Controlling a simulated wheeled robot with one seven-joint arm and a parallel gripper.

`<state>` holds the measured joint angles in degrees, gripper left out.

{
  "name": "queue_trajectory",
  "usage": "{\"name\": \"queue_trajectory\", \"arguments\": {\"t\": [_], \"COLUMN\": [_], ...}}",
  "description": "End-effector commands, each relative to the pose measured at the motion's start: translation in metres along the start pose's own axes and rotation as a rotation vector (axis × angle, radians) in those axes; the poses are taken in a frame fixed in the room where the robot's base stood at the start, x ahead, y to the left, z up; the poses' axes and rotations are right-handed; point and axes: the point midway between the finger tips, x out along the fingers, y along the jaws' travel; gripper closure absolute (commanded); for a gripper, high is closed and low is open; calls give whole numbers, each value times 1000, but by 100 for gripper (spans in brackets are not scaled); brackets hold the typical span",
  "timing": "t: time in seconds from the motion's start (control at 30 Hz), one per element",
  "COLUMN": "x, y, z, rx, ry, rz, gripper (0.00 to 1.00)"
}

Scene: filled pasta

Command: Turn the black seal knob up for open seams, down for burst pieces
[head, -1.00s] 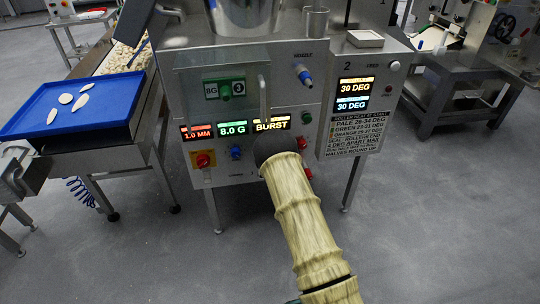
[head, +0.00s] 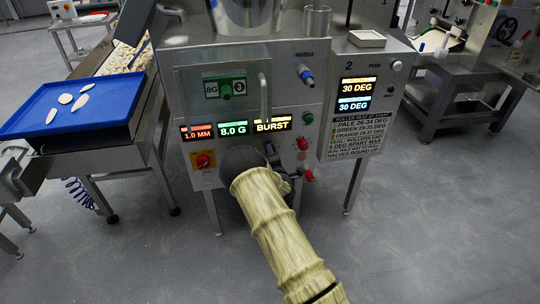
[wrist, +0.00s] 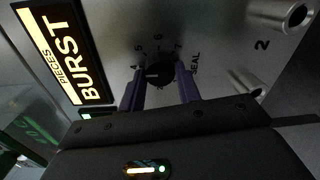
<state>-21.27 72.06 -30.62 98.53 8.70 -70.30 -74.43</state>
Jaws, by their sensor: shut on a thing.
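The black seal knob (wrist: 158,72) sits on the steel panel in the wrist view, with a numbered scale around it and the word SEAL beside it. The two purple fingers of my gripper (wrist: 159,82) are on either side of the knob and shut on it. A pale mark shows on the knob, but its exact setting is hard to read. In the head view my gripper (head: 275,158) is partly hidden by my arm, and the knob is hidden. The piece display (head: 272,125) reads BURST and shows large in the wrist view (wrist: 66,50).
Displays on the machine read 1.0 MM (head: 197,132), 8.0 G (head: 233,128) and 30 DEG (head: 356,83) twice. A red knob (head: 203,160) and other coloured knobs are close by. A blue tray (head: 100,88) with several pale pieces stands left. The front floor is open.

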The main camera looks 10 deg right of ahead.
Motion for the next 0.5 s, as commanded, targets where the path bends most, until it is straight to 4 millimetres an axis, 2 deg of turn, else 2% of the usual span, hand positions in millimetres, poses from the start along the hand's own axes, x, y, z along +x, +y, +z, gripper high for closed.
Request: {"name": "queue_trajectory", "arguments": {"t": [0.27,0.3,0.4,0.5], "x": [-1,-1,-1,-1], "y": [-3,-3,-2,-2], "z": [-2,-2,-1,-1], "rx": [0,0,0,0], "ry": [3,3,2,2], "rz": [-7,-7,-6,-4], "gripper": [90,65,45,45]}}
